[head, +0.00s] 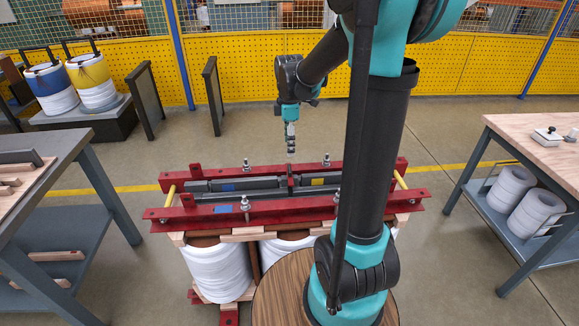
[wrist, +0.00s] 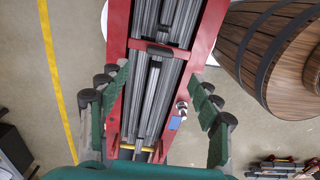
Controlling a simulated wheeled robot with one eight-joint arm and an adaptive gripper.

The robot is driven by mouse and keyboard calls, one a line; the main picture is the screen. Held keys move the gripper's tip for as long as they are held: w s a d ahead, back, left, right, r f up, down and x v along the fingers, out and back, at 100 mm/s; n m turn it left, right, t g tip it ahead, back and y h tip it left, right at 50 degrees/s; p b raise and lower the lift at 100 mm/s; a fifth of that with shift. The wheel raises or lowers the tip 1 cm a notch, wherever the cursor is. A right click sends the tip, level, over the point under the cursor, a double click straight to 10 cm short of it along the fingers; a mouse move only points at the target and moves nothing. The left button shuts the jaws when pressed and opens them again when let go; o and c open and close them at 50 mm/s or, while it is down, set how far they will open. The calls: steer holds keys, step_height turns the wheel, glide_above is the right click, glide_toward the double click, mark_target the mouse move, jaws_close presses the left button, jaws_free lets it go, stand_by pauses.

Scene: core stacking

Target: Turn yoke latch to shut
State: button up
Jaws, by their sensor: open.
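The red yoke (head: 240,226) lies as two long beams across the top of the core stack, with grey laminated bars between them. A short dark crosspiece (head: 291,184) with red on it stands at mid-length of the yoke and looks like the latch; I cannot tell its exact turn. In the wrist view this dark crosspiece (wrist: 160,51) lies across the grey bars, ahead of the fingertips. My gripper (head: 290,143) hangs above and behind the yoke, pointing down. In the wrist view my gripper (wrist: 158,78) is open and empty, its green fingers on either side of the red frame.
White coils (head: 215,270) stand under the yoke. Threaded studs with nuts (head: 245,204) stick up from the beams. A wooden round top (head: 275,290) is close in front. Workbenches stand at left (head: 50,185) and right (head: 530,140).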

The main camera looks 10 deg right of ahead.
mark_target(290, 168)
step_height(290, 168, down, 10)
stand_by(0.5)
steer(key=c, duration=1.2)
